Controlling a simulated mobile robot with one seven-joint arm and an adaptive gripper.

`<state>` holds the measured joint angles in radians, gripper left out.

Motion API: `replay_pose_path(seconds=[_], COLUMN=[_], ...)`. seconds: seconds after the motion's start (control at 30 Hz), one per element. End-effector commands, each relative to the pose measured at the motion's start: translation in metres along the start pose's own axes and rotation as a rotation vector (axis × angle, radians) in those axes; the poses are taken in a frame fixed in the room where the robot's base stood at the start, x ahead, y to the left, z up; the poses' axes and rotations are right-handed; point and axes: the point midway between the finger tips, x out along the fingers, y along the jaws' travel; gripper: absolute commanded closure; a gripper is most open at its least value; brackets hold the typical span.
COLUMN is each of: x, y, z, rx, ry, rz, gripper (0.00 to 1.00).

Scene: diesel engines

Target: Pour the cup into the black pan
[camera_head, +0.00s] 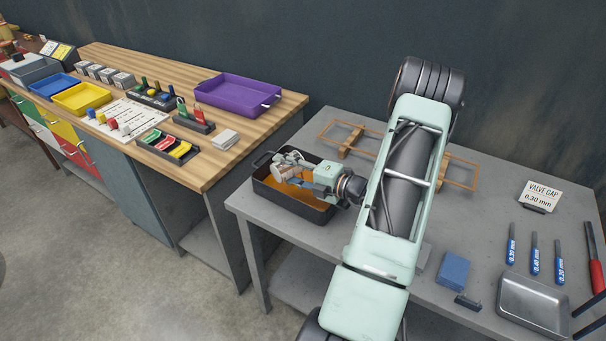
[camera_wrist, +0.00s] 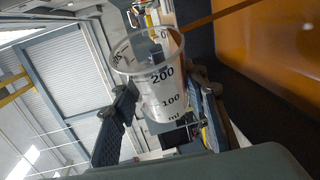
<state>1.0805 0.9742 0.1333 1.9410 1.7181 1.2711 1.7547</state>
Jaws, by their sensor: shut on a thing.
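The cup (camera_wrist: 150,75) is a clear measuring cup with black ml marks. In the wrist view it stands between the two fingers of my gripper (camera_wrist: 166,92), which is shut on it. I see no liquid in it. In the head view my gripper (camera_head: 291,168) is over the black pan (camera_head: 322,212), rolled over, with the cup tipped and largely hidden by the fingers. Orange liquid (camera_head: 271,189) covers the pan's floor. It also fills the right side of the wrist view (camera_wrist: 275,45).
The pan sits at the left end of the grey table (camera_head: 265,222). A wooden frame (camera_head: 462,172) lies behind my arm. A blue block (camera_head: 453,271), a metal tray (camera_head: 533,306) and blue-handled gauges (camera_head: 534,254) lie to the right. A wooden bench with a purple tray (camera_head: 238,91) stands left.

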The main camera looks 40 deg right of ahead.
Motion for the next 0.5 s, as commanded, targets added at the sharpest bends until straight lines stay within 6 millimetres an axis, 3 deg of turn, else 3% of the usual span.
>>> replay_pose_path(seconds=[0.5], x=[-0.0001], y=[-0.0022], z=[0.0016], rx=[0.049], ry=[0.007], rz=[0.019], gripper=[0.93])
